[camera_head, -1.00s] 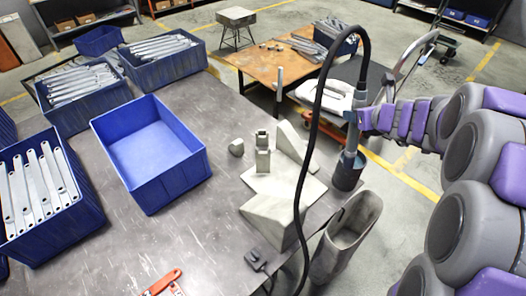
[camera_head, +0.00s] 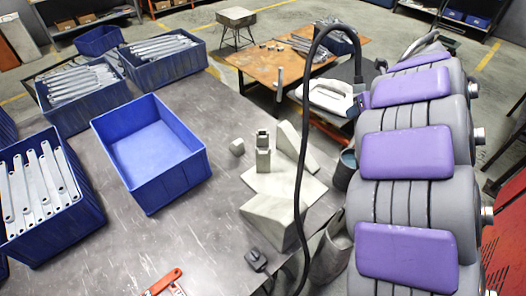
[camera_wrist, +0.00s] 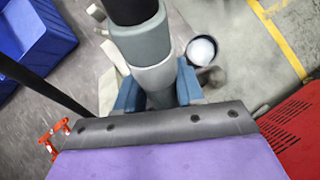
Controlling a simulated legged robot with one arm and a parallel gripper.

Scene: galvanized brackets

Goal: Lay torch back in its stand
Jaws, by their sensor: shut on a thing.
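My gripper (camera_wrist: 158,92) is shut on the torch (camera_wrist: 152,74), its two blue fingers on either side of the grey body. In the head view my arm hides most of the torch; its black cable (camera_head: 304,150) arches up from the table. The stand (camera_head: 285,190) is a pale grey block with a small upright cradle and angled fins on the table's right part. In the wrist view the stand (camera_wrist: 108,88) shows partly, behind the torch and to its left. The torch is apart from the stand's cradle.
A dark cup (camera_head: 345,168) and a tall grey holder (camera_head: 332,252) stand at the table's right edge. An empty blue bin (camera_head: 152,150) is left of the stand. A black plug block (camera_head: 257,260) and red-handled tool (camera_head: 163,282) lie in front. Bins of brackets fill the left.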

